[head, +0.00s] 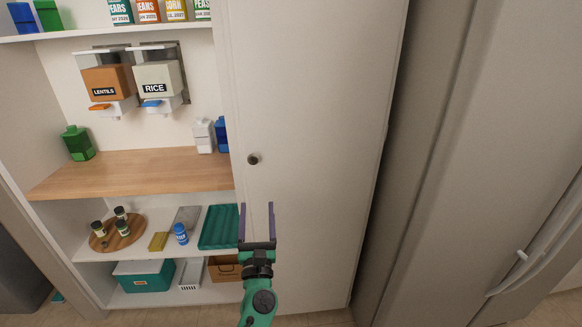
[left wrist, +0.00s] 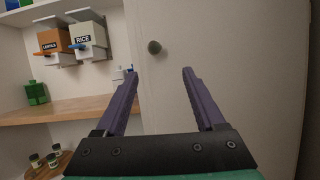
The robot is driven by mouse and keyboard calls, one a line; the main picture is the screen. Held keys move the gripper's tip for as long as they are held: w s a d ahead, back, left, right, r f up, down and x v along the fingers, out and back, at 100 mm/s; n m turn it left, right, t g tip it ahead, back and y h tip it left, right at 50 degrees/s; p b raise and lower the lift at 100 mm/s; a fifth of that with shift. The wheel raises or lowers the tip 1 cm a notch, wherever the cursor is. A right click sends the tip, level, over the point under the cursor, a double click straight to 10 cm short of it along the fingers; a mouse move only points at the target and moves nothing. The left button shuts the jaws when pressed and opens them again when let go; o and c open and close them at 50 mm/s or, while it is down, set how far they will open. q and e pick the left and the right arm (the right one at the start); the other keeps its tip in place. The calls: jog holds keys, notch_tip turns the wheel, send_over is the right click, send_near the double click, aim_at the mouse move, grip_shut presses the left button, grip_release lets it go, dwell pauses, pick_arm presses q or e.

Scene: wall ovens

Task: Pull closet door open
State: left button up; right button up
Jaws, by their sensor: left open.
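The closet door (head: 310,130) is a pale panel covering the right part of the closet, with open shelves showing to its left. Its small dark round knob (head: 253,159) sits near its left edge. In the left wrist view the knob (left wrist: 154,47) shows above and between the finger tips, apart from them. My left gripper (head: 256,206) is open and empty, below the knob in the head view, with its two purple fingers pointing up. The fingers also show in the left wrist view (left wrist: 160,75). My right gripper is not in view.
A wooden shelf (head: 130,172) holds a green bottle (head: 77,143). Lentils (head: 108,83) and rice (head: 158,80) dispensers hang above it. Lower shelves hold a teal tray (head: 218,227), jars and bins. A tall grey fridge (head: 470,150) stands to the right.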

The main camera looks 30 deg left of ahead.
pick_arm(q)
jog(key=n+p, duration=0.1)
jog(key=p, duration=0.2)
send_near(253, 161)
jog(key=p+x, duration=0.2)
jog(key=x, duration=0.6)
jog(key=shift+w+a+r, duration=0.15)
jog(key=shift+w, duration=0.05)
grip_shut()
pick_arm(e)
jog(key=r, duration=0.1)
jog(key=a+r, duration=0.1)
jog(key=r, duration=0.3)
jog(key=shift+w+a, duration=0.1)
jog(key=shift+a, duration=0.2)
pick_arm(q)
jog(key=shift+s, duration=0.1)
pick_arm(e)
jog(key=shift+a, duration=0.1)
